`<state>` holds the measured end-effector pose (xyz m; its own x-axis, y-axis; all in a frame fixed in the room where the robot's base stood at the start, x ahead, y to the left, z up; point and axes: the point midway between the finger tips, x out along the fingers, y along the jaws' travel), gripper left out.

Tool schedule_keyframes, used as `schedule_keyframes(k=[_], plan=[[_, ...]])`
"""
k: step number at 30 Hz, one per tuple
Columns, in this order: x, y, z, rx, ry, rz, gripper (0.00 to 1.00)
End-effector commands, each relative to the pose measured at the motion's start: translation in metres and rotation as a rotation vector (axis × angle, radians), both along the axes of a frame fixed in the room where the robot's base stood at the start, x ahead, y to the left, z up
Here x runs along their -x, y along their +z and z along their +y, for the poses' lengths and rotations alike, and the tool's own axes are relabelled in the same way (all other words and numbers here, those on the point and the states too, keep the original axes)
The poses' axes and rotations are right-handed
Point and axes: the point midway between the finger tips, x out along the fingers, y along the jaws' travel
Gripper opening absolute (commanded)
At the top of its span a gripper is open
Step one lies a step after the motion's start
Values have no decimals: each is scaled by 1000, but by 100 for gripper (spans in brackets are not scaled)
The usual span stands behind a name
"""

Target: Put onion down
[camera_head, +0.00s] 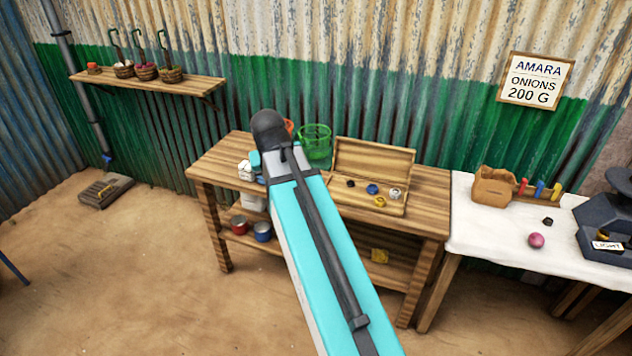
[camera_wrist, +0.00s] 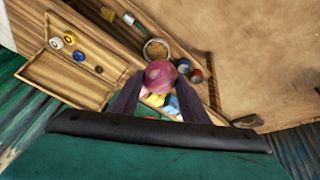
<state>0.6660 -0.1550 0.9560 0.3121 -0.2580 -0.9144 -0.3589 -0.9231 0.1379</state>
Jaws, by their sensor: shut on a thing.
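In the wrist view, a purple-pink onion (camera_wrist: 160,75) sits between the two dark fingers of my gripper (camera_wrist: 158,84), which is shut on it. It is held above the wooden bench, beyond the fingertips lie a round container and small coloured items. In the head view my arm reaches over the bench (camera_head: 425,185), and hides the fingers and the held onion. Another round pink onion-like thing (camera_head: 537,240) rests on the white-topped table (camera_head: 480,225) at right.
On the bench stand a green bucket (camera_head: 315,142) and an open wooden box (camera_head: 372,160) with small round pieces. A dark scale (camera_head: 600,225) labelled LIGHT and a paper bag (camera_head: 492,187) stand on the white table. A wall shelf (camera_head: 150,84) holds small baskets.

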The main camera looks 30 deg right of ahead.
Motion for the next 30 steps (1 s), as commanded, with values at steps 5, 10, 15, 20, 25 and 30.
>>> schedule_keyframes(k=[5, 10, 15, 20, 25, 30], plan=[[-5, 12, 59, 1, 116, -3, 13], [-5, 23, 109, 2, 216, -2, 13], [-3, 30, 142, 3, 286, -4, 13], [-2, 32, 155, 3, 312, -3, 13], [-2, 32, 156, 3, 314, -3, 13], [-2, 32, 155, 2, 313, -3, 13]])
